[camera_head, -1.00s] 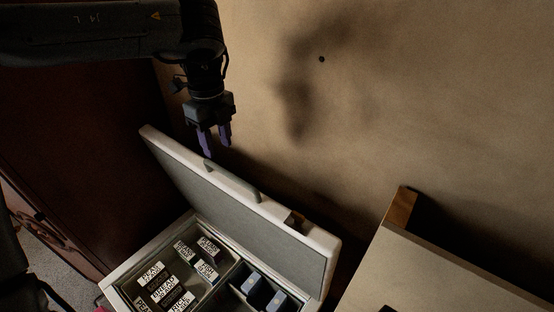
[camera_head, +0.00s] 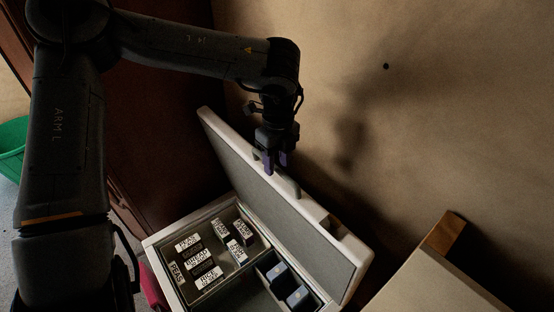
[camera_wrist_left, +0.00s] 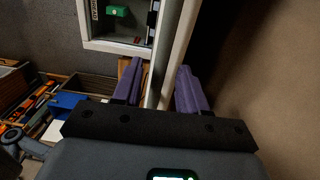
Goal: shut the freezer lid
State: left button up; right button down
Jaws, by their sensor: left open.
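The freezer lid (camera_head: 290,215) is a grey panel with a pale rim, standing raised and tilted at the back of the freezer. A handle (camera_head: 288,186) is on its upper edge. The freezer (camera_head: 156,243) is an open white chest. My left gripper (camera_head: 272,162) is open, pointing down at the lid's upper edge, close to the handle. In the left wrist view, the lid's pale edge (camera_wrist_left: 178,50) runs between the two purple fingers of my left gripper (camera_wrist_left: 160,86); I cannot tell whether they touch it. My right gripper is not in view.
Labelled packages (camera_head: 203,262) and blue-topped items (camera_head: 297,296) lie inside the freezer. A wall (camera_head: 460,110) stands close behind the lid. A pale-topped piece of furniture (camera_head: 435,282) is at right, a green bin (camera_head: 12,150) at far left.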

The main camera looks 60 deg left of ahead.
pick_arm(q)
jog(key=shift+f, duration=0.25)
jog(key=shift+c, duration=0.3)
grip_shut()
